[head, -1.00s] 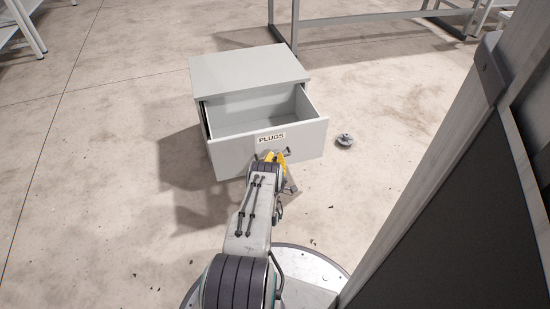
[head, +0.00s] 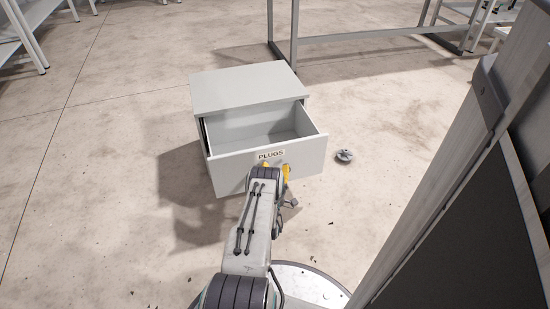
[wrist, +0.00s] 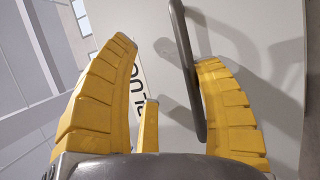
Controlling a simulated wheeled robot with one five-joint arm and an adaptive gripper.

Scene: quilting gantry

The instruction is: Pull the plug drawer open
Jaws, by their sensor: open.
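The plug drawer (head: 310,155) stands well out of its grey cabinet (head: 245,87). The part of its inside that I see is empty. Its front carries a PLUGS label (head: 270,155), partly seen in the wrist view (wrist: 126,75). My gripper (head: 277,170) is at the drawer front, just below the label. In the wrist view its yellow fingers (wrist: 165,85) are spread apart. The dark bar handle (wrist: 186,65) shows between them, close to the right finger; I cannot tell whether they touch. In the head view my gripper and arm hide the handle.
A small round metal part (head: 344,155) lies on the floor right of the drawer. A grey table frame (head: 370,33) stands behind the cabinet, and white legs (head: 30,40) are at the far left. Floor left of the cabinet is clear.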

